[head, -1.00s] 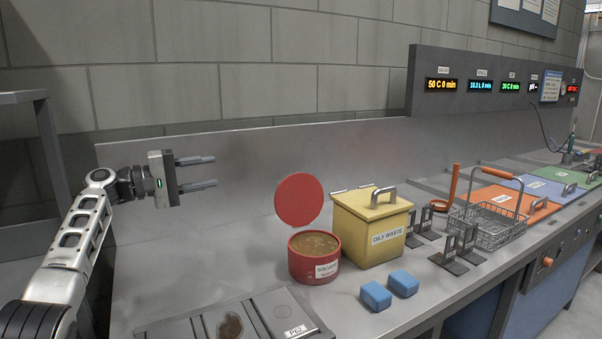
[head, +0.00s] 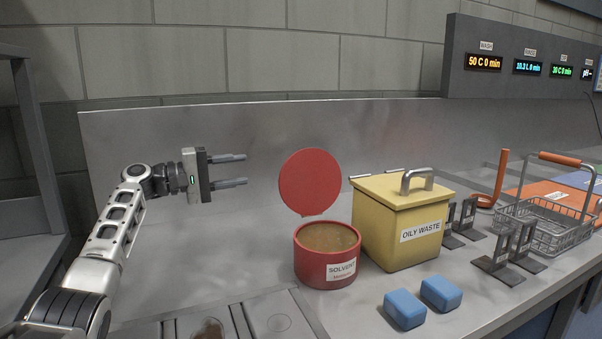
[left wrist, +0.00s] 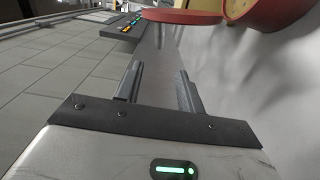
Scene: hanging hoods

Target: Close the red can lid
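The red can (head: 327,265), labelled SOLVENT, stands on the metal counter with its brownish contents showing. Its round red lid (head: 310,181) stands up, open, at the can's back rim. My left gripper (head: 240,170) is open and empty, to the left of the lid and apart from it, at about the lid's height. In the left wrist view, my two fingers (left wrist: 158,85) are spread with nothing between them. The lid (left wrist: 182,16) shows beyond them at the top, with part of the can (left wrist: 278,12) to its right. My right gripper is not in view.
A yellow OILY WASTE bin (head: 400,225) stands close to the right of the can. Two blue blocks (head: 422,302) lie in front. Black stands (head: 507,255) and a wire basket (head: 548,225) are further right. The counter left of the can (head: 235,250) is clear.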

